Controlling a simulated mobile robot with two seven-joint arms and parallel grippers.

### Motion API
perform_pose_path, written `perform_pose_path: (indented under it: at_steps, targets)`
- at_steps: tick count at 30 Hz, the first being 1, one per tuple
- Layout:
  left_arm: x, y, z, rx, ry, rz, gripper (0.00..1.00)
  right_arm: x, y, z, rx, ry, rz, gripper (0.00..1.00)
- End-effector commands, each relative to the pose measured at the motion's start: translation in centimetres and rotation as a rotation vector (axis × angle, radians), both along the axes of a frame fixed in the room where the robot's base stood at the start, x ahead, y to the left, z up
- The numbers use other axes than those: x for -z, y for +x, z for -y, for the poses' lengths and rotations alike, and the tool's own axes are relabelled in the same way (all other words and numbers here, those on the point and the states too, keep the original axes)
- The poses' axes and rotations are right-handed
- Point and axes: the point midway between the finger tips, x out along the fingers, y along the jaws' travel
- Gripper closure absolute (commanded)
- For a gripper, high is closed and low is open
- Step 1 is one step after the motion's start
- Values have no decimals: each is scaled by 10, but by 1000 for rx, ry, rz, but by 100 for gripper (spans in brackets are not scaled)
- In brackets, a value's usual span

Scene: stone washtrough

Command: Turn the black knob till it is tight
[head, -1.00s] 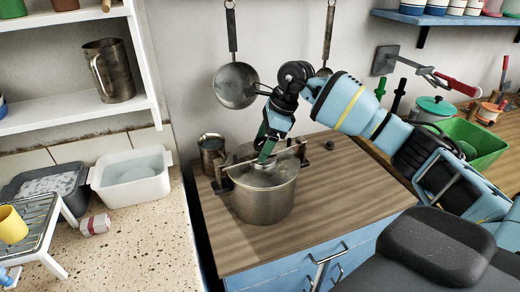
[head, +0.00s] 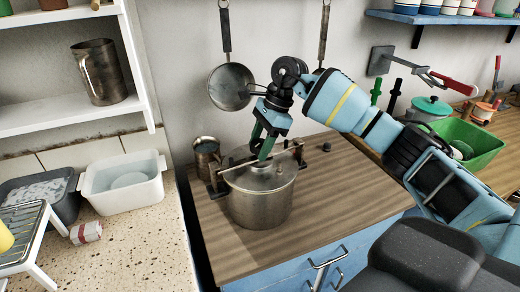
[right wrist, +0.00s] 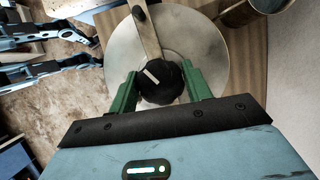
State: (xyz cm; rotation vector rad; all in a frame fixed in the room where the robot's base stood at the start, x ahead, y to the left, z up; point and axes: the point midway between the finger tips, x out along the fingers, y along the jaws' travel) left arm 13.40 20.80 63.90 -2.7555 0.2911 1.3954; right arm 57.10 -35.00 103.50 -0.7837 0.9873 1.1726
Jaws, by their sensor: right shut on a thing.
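A steel pot (head: 262,206) with a flat lid (right wrist: 205,50) stands on the wooden counter. A flat bar (right wrist: 147,38) lies across the lid, with the black knob (right wrist: 152,90) at its middle. The knob has a white mark on top. My right gripper (head: 263,155) reaches down onto the lid from above. Its green fingers are shut on the knob, one on each side, as the right wrist view (right wrist: 160,88) shows. In the head view the fingers hide the knob. My left gripper is not in view.
A steel mug (head: 207,152) stands close behind the pot on the left. A green basin (head: 465,143) stands far right.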

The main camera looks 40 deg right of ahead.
Motion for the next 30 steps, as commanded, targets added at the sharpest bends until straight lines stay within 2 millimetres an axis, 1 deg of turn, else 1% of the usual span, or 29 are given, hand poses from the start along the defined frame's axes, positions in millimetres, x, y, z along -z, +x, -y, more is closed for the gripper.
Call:
perform_pose_path:
  at_steps: [7, 30]
  targets:
    - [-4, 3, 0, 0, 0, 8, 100, -1, 0, 0, 31, 0, 1, 62]
    - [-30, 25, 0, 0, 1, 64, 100, -2, 0, 0, 285, -1, 2, 62]
